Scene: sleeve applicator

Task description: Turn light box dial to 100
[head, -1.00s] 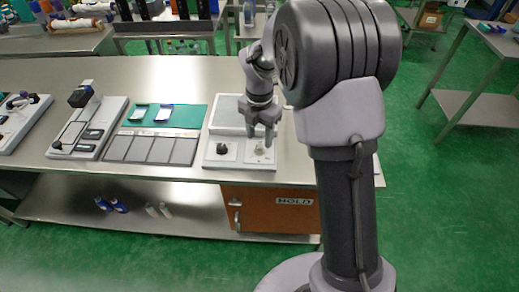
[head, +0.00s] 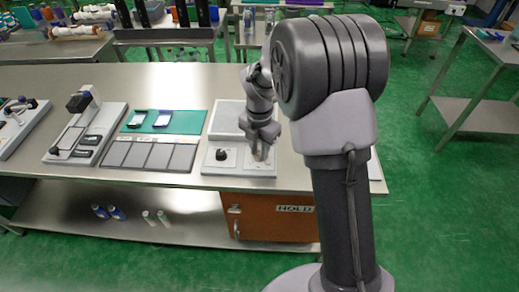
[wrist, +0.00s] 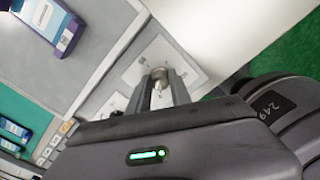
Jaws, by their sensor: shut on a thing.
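The light box (head: 216,167) is a pale unit on the bench, with a flat panel (head: 229,117) at its back and two square plates at its front. A black knob (head: 221,154) sits on the left plate. A silver dial (wrist: 158,73) on the right plate shows in the wrist view. My gripper (head: 260,152) is over the right plate, its fingers pointing down. In the wrist view my gripper (wrist: 160,88) is shut on this dial, one finger on each side. The fingers hide much of the dial, and its setting cannot be read.
Left of the light box are a row of grey tiles (head: 150,156) and a green mat (head: 190,122) with two small cases. A device on a pale base (head: 110,122) stands further left. An orange cabinet marked HOLD (head: 270,222) is below the bench.

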